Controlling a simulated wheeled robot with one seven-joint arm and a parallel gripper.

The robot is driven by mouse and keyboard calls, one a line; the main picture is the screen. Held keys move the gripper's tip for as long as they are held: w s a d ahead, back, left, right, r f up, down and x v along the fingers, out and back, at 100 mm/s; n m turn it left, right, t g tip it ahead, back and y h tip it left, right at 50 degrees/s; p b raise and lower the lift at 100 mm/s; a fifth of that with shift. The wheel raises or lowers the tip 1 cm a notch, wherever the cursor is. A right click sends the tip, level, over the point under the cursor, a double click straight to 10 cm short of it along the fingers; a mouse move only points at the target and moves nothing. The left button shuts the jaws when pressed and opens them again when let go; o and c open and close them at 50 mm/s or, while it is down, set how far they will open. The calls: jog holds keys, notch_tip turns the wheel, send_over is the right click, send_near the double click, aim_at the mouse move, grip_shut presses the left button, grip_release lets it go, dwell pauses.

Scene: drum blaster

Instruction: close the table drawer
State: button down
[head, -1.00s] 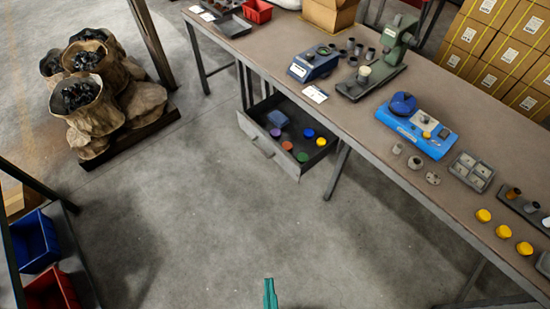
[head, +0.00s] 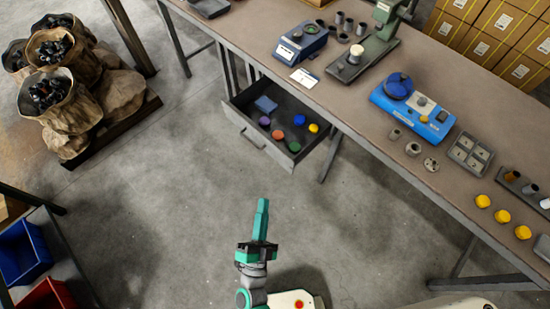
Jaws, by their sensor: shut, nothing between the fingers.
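The table drawer (head: 262,152) is pulled out under the long work table (head: 230,32), with its grey front and handle facing the lower left. Several small coloured round pieces and a blue block lie inside it. My gripper (head: 262,206) is shut and empty, its teal fingers together and pointing up the picture. It appears below the drawer front in the picture, apart from it, over the open floor.
Several sacks of black scrap (head: 60,92) stand on a pallet at the upper left. A blue bin (head: 22,252) and a red bin (head: 46,296) are at the lower left. Table legs flank the drawer. The concrete floor (head: 160,215) before the drawer is clear.

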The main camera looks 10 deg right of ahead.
jog(key=w+f+m+g+h, duration=0.4)
jog(key=w+f+m+h, duration=0.25)
jog(key=w+m, duration=0.25)
jog(key=m+g+h, duration=0.2)
jog(key=m+g, duration=0.4)
send_near(281, 153)
jog(key=x, duration=0.6)
jog(key=shift+d+r, duration=0.25)
